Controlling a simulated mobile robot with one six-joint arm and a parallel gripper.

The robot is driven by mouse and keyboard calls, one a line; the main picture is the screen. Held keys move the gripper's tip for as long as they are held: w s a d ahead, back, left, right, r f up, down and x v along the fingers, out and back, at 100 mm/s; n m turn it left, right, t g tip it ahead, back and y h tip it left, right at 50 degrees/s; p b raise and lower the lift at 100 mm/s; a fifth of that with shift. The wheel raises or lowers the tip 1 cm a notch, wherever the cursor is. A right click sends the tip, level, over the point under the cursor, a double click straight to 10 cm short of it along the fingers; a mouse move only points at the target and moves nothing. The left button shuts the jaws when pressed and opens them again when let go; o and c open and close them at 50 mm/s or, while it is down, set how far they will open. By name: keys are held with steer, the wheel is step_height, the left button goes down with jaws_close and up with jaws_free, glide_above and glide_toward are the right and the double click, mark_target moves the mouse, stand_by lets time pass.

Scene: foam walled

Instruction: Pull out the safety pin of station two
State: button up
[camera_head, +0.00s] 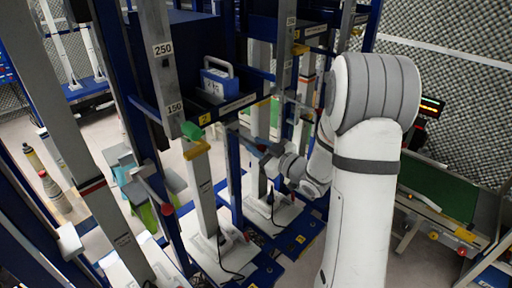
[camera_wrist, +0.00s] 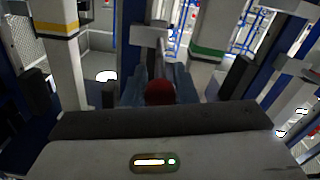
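My gripper (camera_head: 262,152) reaches left from my white arm to a grey upright post in the middle of the head view. The pin's shaft is hidden behind the knob.
Grey posts with number labels (camera_head: 163,49) and blue uprights crowd both sides. A green knob on a yellow collar (camera_head: 195,150) and another red knob (camera_head: 167,209) stand left of my gripper. A blue box with a handle (camera_head: 218,82) sits behind. A green-topped conveyor (camera_head: 440,190) is at right.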

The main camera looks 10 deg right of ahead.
steer(key=shift+o, duration=1.4)
steer(key=shift+s+d, duration=0.1)
steer(key=shift+s, duration=0.05)
steer(key=shift+o, duration=0.7)
steer(key=b+v, duration=0.1)
steer(key=v, duration=0.6)
steer(key=shift+s+d, duration=0.2)
steer(key=shift+s, duration=0.1)
steer(key=shift+w, duration=0.1)
